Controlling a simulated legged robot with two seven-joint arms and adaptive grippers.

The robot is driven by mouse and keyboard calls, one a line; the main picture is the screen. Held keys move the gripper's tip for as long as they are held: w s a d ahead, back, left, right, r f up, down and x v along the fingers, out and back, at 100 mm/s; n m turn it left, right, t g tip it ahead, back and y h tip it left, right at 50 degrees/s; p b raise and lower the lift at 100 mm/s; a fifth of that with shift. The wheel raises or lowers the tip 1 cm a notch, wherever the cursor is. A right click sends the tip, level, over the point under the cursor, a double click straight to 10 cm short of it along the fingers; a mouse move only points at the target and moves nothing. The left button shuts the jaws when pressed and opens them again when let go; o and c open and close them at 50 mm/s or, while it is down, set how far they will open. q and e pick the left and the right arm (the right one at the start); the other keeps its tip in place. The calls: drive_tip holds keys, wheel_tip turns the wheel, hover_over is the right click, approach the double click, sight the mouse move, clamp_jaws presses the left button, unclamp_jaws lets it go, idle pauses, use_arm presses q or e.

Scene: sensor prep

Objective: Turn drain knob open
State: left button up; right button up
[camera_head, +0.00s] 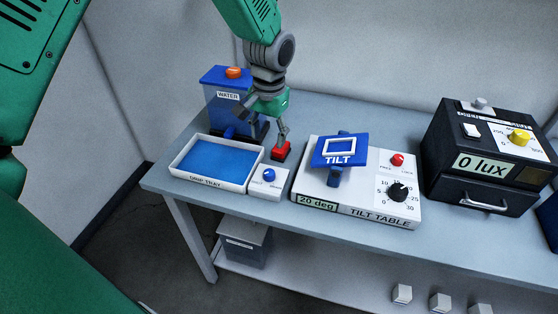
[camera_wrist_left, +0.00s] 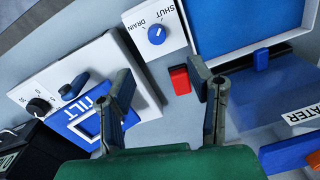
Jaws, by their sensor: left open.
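The drain knob (camera_head: 268,175) is a small blue dial on a white box (camera_head: 262,188) beside the drip tray (camera_head: 190,180). The knob also shows in the left wrist view (camera_wrist_left: 157,34), next to the words SHUT and DRAIN. Its exact pointer setting is too small to tell. My left gripper (camera_head: 262,128) is open and empty, behind and above the knob. Its fingers also show in the left wrist view (camera_wrist_left: 160,82), with the knob beyond them and not between them. My right gripper is not in view.
A red block (camera_wrist_left: 180,79) is close to one left finger. The blue water tank (camera_head: 222,98) stands behind the tray. The tilt table (camera_head: 318,188), with a dial and red button, is right of the knob box. A black lux box (camera_head: 485,160) stands farther right.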

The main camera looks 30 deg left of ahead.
sight(270, 172)
use_arm(q)
wheel_tip(270, 172, down, 11)
drive_tip(key=shift+d+f+p, duration=0.1)
drive_tip(key=shift+p, duration=0.35)
drive_tip(key=shift+a+f, duration=0.3)
drive_tip(key=shift+f, duration=0.4)
drive_tip(key=shift+d, duration=0.15)
drive_tip(key=shift+d, duration=0.15)
drive_tip(key=c, duration=0.3)
drive_tip(key=shift+r, duration=0.1)
clamp_jaws()
